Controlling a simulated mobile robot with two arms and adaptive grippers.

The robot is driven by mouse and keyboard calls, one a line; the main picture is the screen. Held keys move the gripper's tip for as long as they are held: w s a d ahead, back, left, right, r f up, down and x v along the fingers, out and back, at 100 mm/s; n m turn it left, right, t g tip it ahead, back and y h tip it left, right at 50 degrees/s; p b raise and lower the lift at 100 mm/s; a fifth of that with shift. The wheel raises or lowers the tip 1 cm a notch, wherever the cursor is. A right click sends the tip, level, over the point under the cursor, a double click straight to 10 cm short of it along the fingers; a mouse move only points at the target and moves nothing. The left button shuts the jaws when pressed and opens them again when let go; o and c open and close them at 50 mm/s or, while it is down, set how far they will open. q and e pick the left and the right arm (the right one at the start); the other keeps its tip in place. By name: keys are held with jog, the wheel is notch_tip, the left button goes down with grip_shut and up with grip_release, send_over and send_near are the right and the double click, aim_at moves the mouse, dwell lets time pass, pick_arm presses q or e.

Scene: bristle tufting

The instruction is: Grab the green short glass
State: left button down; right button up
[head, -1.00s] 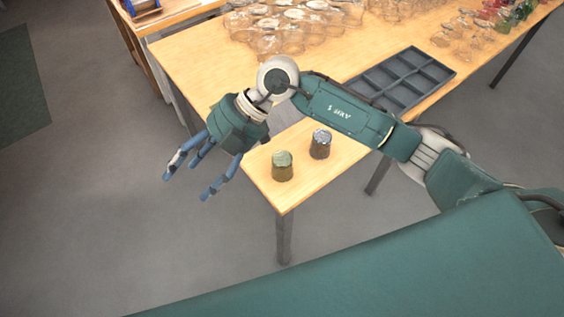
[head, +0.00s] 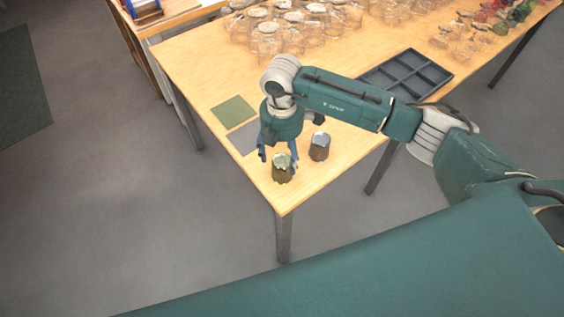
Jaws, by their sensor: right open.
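The green short glass (head: 282,172) stands on the wooden table near its front corner. My right gripper (head: 277,156) points down just behind and over this glass, with its blue fingers open near the rim. One finger shows at the left and another overlaps the rim; whether they touch the glass I cannot tell. A grey-blue short glass (head: 319,147) stands just to the right and a little behind. My left gripper is not in view.
A green square mat (head: 233,111) and a grey square mat (head: 243,139) lie left of my gripper. A dark compartment tray (head: 432,74) lies to the right. Many clear glasses (head: 290,30) crowd the back. The table's front corner is close to the green glass.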

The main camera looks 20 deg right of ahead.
aim_at(282, 160)
jog(key=shift+f+p, duration=0.3)
jog(key=shift+f, duration=1.35)
jog(key=shift+c, duration=0.5)
jog(key=c, duration=1.3)
jog(key=shift+w+r, duration=0.1)
jog(key=shift+r, duration=0.1)
